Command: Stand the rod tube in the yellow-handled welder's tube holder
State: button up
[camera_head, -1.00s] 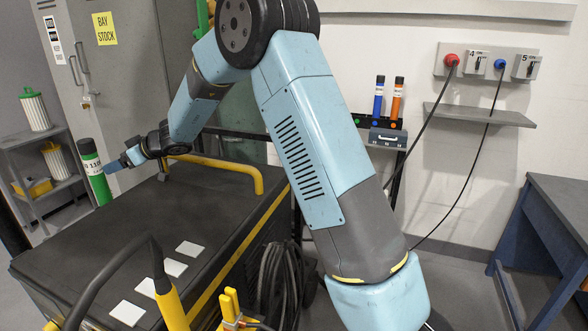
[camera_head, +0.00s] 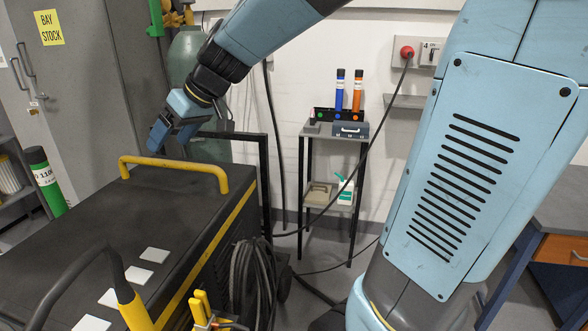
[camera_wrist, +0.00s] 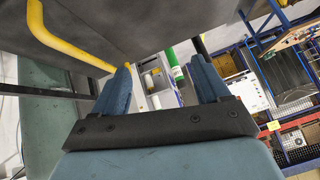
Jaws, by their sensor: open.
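The rod tube (camera_head: 45,182) is green with a black cap and a white label. It stands nearly upright past the far left edge of the dark yellow-handled welder (camera_head: 75,240); its lower end and any holder around it are hidden. In the wrist view the green tube (camera_wrist: 176,72) shows small in the distance, between the fingers. My gripper (camera_head: 170,137) is open and empty, near the far yellow handle (camera_head: 172,162) and to the right of the tube, well apart from it. Both blue fingers show spread in the wrist view (camera_wrist: 162,66).
A blue tube (camera_head: 339,95) and an orange tube (camera_head: 356,93) stand in a dark rack on a small shelf stand. A green gas cylinder (camera_head: 192,75) is behind my gripper. A coiled cable (camera_head: 252,280) hangs at the welder's right side. White cards (camera_head: 139,275) lie on its top.

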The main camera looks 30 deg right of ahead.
jog(key=s+d+f+m+t+h, duration=0.1)
jog(key=s+d+f+m+h, duration=0.2)
jog(key=s+d, duration=1.5)
jog(key=m+h, duration=0.3)
jog(key=m, duration=0.1)
jog(key=shift+s+f+m+h, duration=0.15)
jog(key=shift+s+m+h, duration=0.15)
jog(key=shift+c, duration=0.2)
